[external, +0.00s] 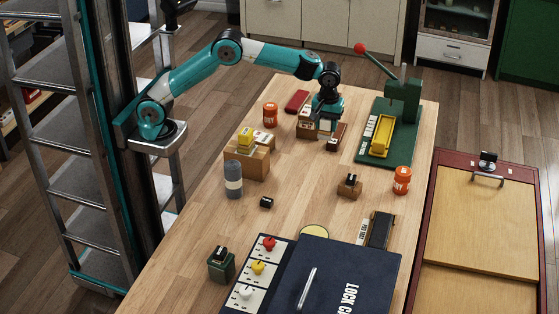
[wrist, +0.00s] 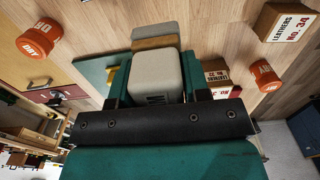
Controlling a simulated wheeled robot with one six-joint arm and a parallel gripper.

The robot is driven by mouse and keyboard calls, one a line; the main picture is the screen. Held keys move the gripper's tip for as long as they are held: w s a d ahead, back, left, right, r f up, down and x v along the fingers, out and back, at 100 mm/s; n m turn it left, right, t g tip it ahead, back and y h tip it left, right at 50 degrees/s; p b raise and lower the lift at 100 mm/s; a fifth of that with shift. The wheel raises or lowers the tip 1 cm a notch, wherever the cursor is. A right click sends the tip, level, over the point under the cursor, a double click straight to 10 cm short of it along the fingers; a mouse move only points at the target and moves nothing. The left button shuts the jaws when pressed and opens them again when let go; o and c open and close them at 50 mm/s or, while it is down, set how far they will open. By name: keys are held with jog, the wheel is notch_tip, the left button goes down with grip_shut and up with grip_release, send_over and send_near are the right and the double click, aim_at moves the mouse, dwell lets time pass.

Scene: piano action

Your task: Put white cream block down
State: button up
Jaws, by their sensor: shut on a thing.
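The cream block (wrist: 155,75) sits between the two fingers of my gripper (wrist: 152,92) in the wrist view, and the gripper is shut on it. Just beyond it lie a brown strip (wrist: 155,43) and a greyish block end (wrist: 155,30); I cannot tell whether they touch the cream block. In the external view my gripper (external: 325,124) points down low over the far part of the wooden table (external: 300,185), between a labelled brown box (external: 305,129) and a reddish-brown block (external: 338,138). The cream block is not clearly visible there.
A green board (external: 373,152) with a yellow piece (external: 382,136) and red-knobbed lever is to the right. An orange jar (external: 270,114), a dark red case (external: 297,101) and a cardboard box (external: 247,162) stand left. The table's middle is mostly clear.

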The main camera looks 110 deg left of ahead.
notch_tip(320, 180, down, 17)
jog(key=shift+p, duration=0.5)
jog(key=shift+f, duration=0.15)
jog(key=o, duration=1)
jog(key=shift+c, duration=0.2)
